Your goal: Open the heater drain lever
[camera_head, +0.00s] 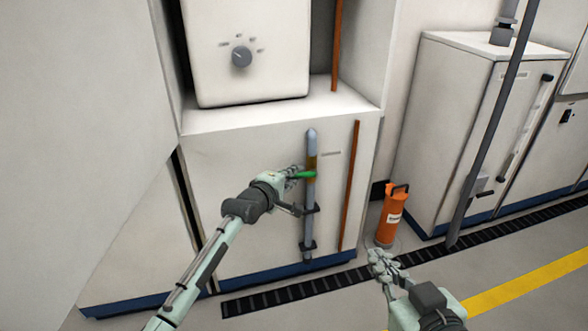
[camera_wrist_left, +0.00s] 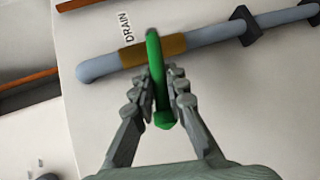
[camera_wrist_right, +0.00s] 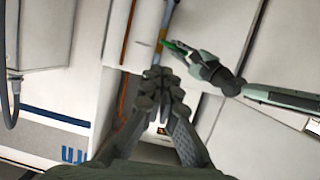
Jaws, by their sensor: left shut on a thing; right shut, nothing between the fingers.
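The green drain lever (camera_head: 306,174) sits on a brass valve body (camera_head: 312,160) in a grey vertical pipe on the white cabinet front. In the head view the lever points to the left, across the pipe. In the left wrist view the green lever (camera_wrist_left: 157,80) lies between the fingers, crossing the brass section beside a DRAIN label (camera_wrist_left: 127,28). My left gripper (camera_head: 293,174) is shut on the lever. My right gripper (camera_head: 378,258) is shut and empty, low in front of the orange canister. It also shows in the right wrist view (camera_wrist_right: 157,76).
An orange canister (camera_head: 391,214) stands on the floor right of the cabinet. A dark dial (camera_head: 241,57) is on the white heater box above. A dark slanting pole (camera_head: 492,120) stands at the right. A black floor grate (camera_head: 290,291) runs along the front.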

